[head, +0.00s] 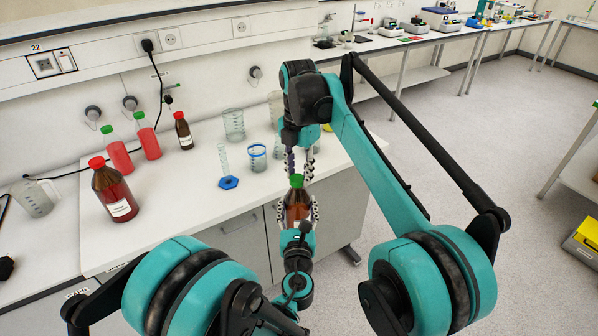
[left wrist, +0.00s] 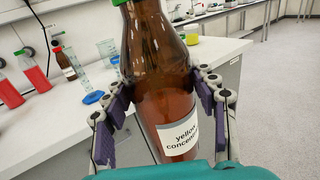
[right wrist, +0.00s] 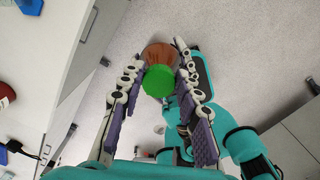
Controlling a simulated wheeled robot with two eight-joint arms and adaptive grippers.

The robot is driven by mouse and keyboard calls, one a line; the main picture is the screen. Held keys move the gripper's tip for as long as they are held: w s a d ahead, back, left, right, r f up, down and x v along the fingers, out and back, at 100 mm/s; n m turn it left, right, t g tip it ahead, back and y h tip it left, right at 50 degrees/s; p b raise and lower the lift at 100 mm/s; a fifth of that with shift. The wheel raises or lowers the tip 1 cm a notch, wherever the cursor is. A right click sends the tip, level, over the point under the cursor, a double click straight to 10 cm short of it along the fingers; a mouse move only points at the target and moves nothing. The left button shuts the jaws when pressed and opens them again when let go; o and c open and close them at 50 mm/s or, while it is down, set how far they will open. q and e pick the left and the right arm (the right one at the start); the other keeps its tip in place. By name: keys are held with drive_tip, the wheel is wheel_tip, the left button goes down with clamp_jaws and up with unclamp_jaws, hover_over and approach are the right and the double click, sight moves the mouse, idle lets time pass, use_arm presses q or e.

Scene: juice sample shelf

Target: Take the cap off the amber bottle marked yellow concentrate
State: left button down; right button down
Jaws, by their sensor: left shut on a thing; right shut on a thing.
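The amber bottle marked yellow concentrate (head: 297,208) is upright in front of the bench edge, off the bench. Its label reads "yellow concentrate" in the left wrist view (left wrist: 180,137). My left gripper (head: 299,215) is shut around the bottle's body, one finger on each side. The green cap (head: 296,181) is on top of the bottle. My right gripper (head: 299,172) points down from above and is shut on the cap, which shows between its fingers in the right wrist view (right wrist: 158,82).
On the bench (head: 190,222) stand a large amber bottle with a red cap (head: 113,190), two red bottles with green caps (head: 117,152), a small amber bottle (head: 183,131), a blue-based cylinder (head: 227,170) and several beakers (head: 257,158). The front middle of the bench is clear.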

drive_tip(key=shift+a+r, duration=0.1)
drive_tip(key=shift+r, duration=0.05)
drive_tip(key=shift+r, duration=1)
